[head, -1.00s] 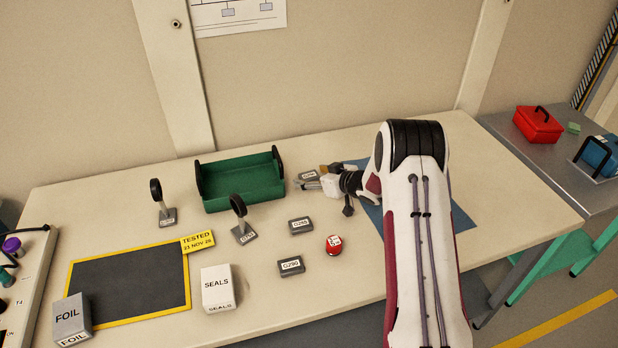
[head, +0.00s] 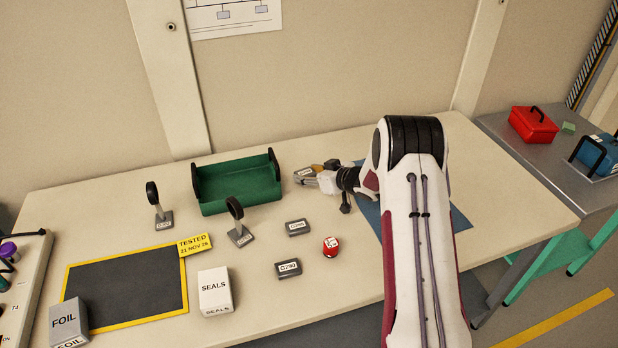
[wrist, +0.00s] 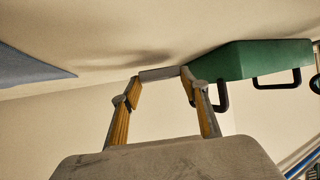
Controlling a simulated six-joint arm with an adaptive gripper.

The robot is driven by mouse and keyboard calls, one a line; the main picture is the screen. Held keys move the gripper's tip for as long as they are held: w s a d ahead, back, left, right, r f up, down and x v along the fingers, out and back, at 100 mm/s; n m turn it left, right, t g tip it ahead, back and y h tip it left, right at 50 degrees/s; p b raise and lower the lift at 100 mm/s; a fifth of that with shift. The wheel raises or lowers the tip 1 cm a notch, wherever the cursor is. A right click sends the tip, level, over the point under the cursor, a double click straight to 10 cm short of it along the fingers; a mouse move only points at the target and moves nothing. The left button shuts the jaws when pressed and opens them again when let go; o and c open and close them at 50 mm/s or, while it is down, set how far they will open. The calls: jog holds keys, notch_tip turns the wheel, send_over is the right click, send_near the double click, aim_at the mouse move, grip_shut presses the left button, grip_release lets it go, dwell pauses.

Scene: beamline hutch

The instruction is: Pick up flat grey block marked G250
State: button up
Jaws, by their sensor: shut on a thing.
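My gripper (head: 312,174) is at the back of the table, right of the green tray. It is shut on a flat grey block (head: 304,171) with a white label too small to read. In the wrist view, the block (wrist: 160,74) spans the gap between the fingertips (wrist: 160,80), edge-on, with its label hidden. The block looks a little above the tabletop, with a soft shadow near it in the wrist view. Two similar labelled blocks lie on the table, one at front (head: 288,269) and one behind it (head: 297,227); neither is touched.
The green tray (head: 237,200) stands close left of my gripper. A yellow-edged dark mat (head: 120,285), SEALS box (head: 215,290) and FOIL box (head: 68,322) are left. A blue mat (head: 460,220) lies right.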

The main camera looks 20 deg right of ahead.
jog(key=shift+r, duration=4.15)
